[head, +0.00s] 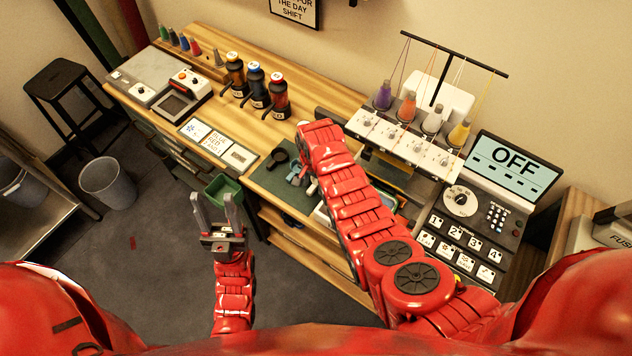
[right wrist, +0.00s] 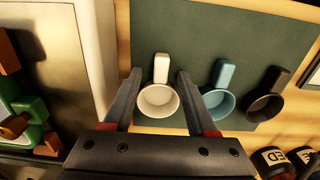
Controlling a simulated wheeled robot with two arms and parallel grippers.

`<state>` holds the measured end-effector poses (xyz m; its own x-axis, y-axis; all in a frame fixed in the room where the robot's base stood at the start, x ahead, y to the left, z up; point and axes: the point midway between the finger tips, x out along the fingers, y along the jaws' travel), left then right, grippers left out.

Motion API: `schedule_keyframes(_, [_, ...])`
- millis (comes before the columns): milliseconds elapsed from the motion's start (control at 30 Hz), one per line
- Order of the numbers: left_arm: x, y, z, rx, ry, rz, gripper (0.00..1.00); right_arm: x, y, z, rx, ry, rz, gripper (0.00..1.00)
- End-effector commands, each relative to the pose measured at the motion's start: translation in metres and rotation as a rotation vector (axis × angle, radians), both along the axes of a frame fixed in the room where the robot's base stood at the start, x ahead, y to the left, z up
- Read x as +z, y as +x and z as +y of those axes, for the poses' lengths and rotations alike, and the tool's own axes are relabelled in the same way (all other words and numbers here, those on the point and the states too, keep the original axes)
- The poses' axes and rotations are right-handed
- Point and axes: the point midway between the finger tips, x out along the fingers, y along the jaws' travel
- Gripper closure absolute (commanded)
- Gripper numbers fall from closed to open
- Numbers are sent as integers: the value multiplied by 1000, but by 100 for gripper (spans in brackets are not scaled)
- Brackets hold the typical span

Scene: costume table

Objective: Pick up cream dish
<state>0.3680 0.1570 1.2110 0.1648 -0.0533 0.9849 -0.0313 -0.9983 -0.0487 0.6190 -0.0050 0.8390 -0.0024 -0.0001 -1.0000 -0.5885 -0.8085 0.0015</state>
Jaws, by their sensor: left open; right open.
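The cream dish (right wrist: 158,101) is a small round cup with a flat handle, lying on a dark green mat (right wrist: 200,30) in the right wrist view. My right gripper (right wrist: 160,77) is open above it, with one finger on each side in that view; contact cannot be told. A blue dish (right wrist: 219,102) and a black dish (right wrist: 265,106) lie to its right. In the head view the black dish (head: 278,160) shows, while my right arm hides much of the mat. My left gripper (head: 217,200) is open, off the table's front edge.
A green bin (head: 224,190) appears just beyond the left fingertips. Bottles (head: 256,84) stand at the back of the table. A thread machine (head: 405,135) and a panel reading OFF (head: 511,165) stand to the right. A pale tray (right wrist: 60,60) borders the mat.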

Motion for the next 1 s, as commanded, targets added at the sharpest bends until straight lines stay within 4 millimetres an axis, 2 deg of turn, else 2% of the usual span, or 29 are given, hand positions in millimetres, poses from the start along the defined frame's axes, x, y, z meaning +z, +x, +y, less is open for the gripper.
schedule_keyframes(367, [1,0,0,0,0,0,50,-3,1,0,0,1,-3,44])
schedule_keyframes(667, [1,0,0,0,0,0,50,-3,1,0,-1,0,-3,98])
schedule_keyframes(1000, [1,0,0,0,0,0,50,-3,1,0,-1,0,-3,100])
